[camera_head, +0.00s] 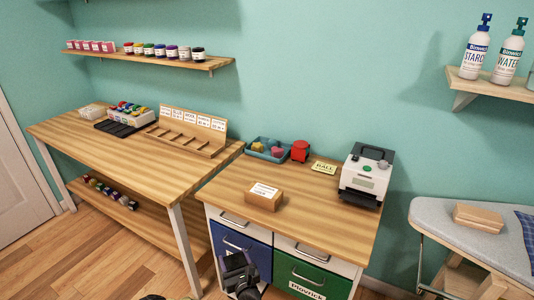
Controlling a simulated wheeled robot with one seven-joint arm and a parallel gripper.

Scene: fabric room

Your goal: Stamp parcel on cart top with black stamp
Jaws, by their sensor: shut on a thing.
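A small brown parcel (257,203) with a white label on top lies on the wooden cart top (225,184), near its front edge. My gripper (238,268) is low in the picture, in front of the cart's blue drawer and below the level of the cart top. It is shut on a dark thing that looks like the black stamp; the dark fingers and their small size hide its outline. The gripper is apart from the parcel.
On the cart top stand a blue tray (252,156) with coloured items, a red object (300,151), a yellow sign (324,168) and a white-and-black machine (366,178). A wooden table (70,129) stands left, an ironing board (432,212) right. The cart top around the parcel is clear.

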